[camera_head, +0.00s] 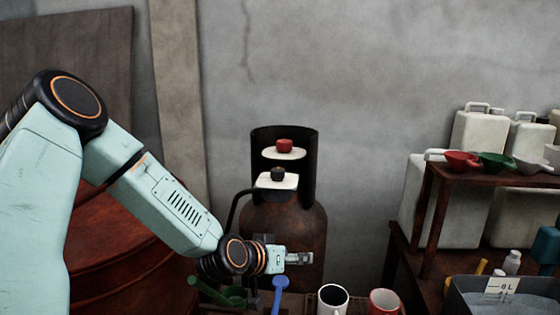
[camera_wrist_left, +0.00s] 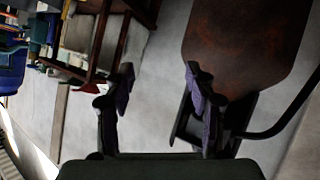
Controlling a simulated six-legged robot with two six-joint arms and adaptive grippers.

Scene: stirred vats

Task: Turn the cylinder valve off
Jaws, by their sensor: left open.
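A rusty brown cylinder (camera_head: 298,222) stands against the wall in the head view, with a black collar (camera_head: 308,145) open toward me at its top. Inside the collar a red knob (camera_head: 284,146) sits above a pale plate, and a dark knob (camera_head: 277,174) sits lower on another pale plate. A black hose runs down from the lower one. My left gripper (camera_head: 304,258) is in front of the cylinder's body, below the knobs. In the left wrist view its fingers (camera_wrist_left: 158,82) are apart and empty, and the cylinder (camera_wrist_left: 245,45) appears upside down at the right.
A white mug (camera_head: 333,300) and a red mug (camera_head: 384,302) stand at the bottom, beside blue and green tools. At right a brown shelf (camera_head: 490,176) holds coloured bowls, with pale jugs (camera_head: 478,133) behind. A grey tub (camera_head: 520,300) is at lower right.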

